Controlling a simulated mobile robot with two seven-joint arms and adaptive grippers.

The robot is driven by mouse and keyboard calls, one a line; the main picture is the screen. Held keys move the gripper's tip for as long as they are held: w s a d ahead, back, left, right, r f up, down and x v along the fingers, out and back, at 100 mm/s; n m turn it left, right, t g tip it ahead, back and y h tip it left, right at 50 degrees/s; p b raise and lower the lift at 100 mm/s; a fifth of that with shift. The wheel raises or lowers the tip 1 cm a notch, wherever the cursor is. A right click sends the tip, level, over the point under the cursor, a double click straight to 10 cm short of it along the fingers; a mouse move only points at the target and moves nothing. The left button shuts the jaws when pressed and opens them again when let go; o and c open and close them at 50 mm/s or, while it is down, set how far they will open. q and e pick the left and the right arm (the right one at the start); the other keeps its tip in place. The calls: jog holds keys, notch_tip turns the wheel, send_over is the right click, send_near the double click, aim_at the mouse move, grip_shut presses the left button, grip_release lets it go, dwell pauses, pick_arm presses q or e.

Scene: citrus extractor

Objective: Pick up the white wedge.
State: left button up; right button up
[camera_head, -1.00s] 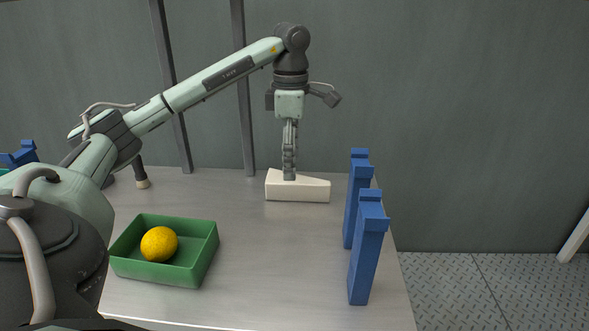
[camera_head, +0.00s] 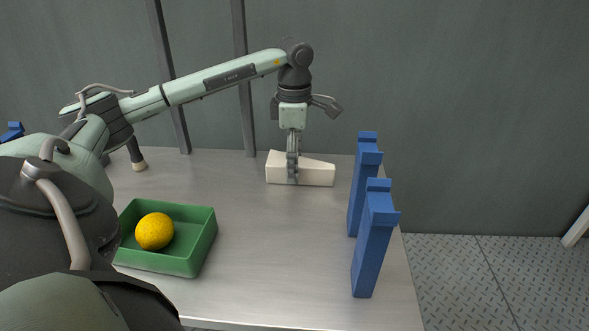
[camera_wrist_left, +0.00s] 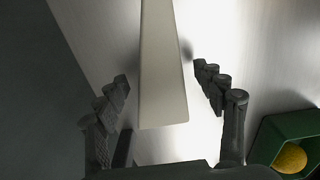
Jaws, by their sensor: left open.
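The white wedge (camera_head: 318,172) lies on the metal table, toward its back edge, in the head view. My left gripper (camera_head: 292,176) points straight down at the wedge, toward its left, thicker end. In the left wrist view the wedge (camera_wrist_left: 162,70) runs between the two open fingers of my left gripper (camera_wrist_left: 160,95). A gap shows on each side between the fingers and the wedge. The far finger is hidden behind the near one and the wedge in the head view. My right gripper is not in view.
A green tray (camera_head: 197,245) holding a yellow citrus fruit (camera_head: 154,231) stands at the front left; both show in the wrist view's lower right corner. Two blue posts (camera_head: 372,245) stand along the table's right edge. The middle of the table (camera_head: 270,240) is clear.

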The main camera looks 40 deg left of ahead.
pick_arm(q)
jog(key=c, duration=1.4)
jog(key=shift+c, duration=0.5)
jog(key=shift+r, duration=0.15)
